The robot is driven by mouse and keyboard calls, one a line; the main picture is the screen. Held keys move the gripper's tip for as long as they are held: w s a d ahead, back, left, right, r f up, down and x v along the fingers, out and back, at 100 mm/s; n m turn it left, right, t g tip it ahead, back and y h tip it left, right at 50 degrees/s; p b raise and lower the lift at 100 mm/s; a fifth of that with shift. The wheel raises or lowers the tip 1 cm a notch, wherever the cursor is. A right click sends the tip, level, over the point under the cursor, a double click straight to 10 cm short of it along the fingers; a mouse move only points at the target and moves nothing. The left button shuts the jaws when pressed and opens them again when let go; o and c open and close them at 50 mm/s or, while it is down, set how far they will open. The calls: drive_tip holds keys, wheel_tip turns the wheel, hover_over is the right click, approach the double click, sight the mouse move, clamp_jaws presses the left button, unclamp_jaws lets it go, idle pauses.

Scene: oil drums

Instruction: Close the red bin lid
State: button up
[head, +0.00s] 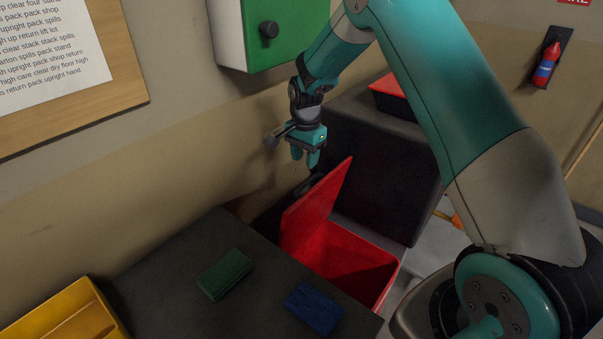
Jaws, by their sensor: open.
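The red bin (368,257) stands on the floor beyond the dark table, its top open and its inside showing. Its red lid (316,207) is raised and stands tilted up along the bin's left side. My gripper (306,158) is open and empty, pointing down above the lid, a little to the left of the lid's top corner. It looks apart from the lid, though the exact gap in depth is hard to judge. The lower part of the bin is hidden behind the table edge and my arm.
A dark table (190,265) in front holds a green block (226,274), a blue block (314,308) and a yellow tray (62,318). A large dark box (375,165) stands behind the bin, with a red-topped item (390,97) on it. A green-and-white wall cabinet (275,30) is above.

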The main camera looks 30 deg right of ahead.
sight(304, 184)
wheel_tip(304, 184, down, 8)
drive_tip(key=shift+f+p, duration=0.2)
drive_tip(key=shift+p, duration=0.85)
drive_tip(key=shift+c, duration=0.2)
clamp_jaws()
